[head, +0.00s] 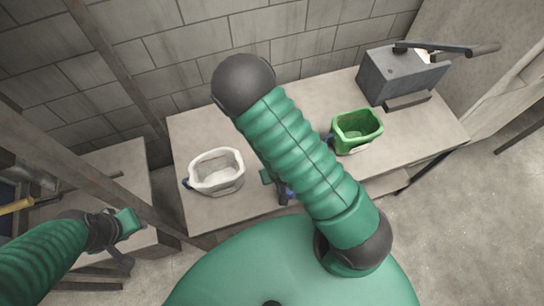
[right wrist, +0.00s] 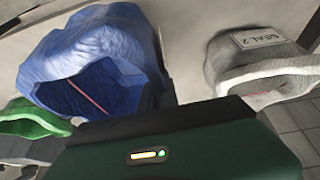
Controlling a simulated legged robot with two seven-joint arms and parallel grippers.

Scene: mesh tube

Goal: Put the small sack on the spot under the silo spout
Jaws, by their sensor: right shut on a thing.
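Three open-topped sacks stand on the table. The white sack (head: 216,186) is left of my right arm, and it shows at the right of the right wrist view (right wrist: 258,72) with a printed label. The green sack (head: 355,148) is right of the arm and also shows at the left edge of the wrist view (right wrist: 32,120). My left gripper (head: 126,240) hangs empty at the left.
A grey box machine with a long lever (head: 390,76) stands at the table's back right. A lower bench (head: 130,185) and slanted metal posts are at the left. A block wall closes the back. Bare table (head: 270,105) shows behind the sacks. I see no silo spout.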

